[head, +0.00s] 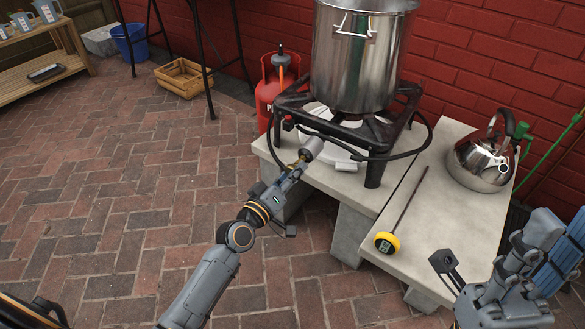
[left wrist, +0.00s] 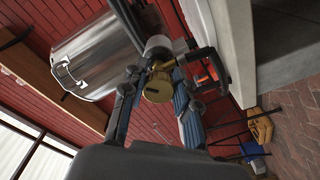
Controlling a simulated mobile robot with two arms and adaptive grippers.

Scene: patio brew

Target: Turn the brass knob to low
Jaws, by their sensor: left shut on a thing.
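The brass knob (left wrist: 157,87) shows in the left wrist view between the two fingers of my left gripper (left wrist: 159,100), which is shut on it. In the head view, my left gripper (head: 298,166) reaches the front of the black burner stand (head: 372,172), beside a grey cylinder fitting (head: 311,148). Only a little brass shows there, as the gripper hides most of the knob. No low marking can be read. My right gripper (head: 520,265) is at the lower right, apart from the stand; its opening cannot be made out.
A large steel pot (head: 362,55) stands on the burner. A kettle (head: 483,160) and a yellow-headed thermometer (head: 388,242) are on the concrete bench (head: 452,232). A red gas bottle (head: 268,98) stands behind, with a black hose (head: 425,140) around the burner.

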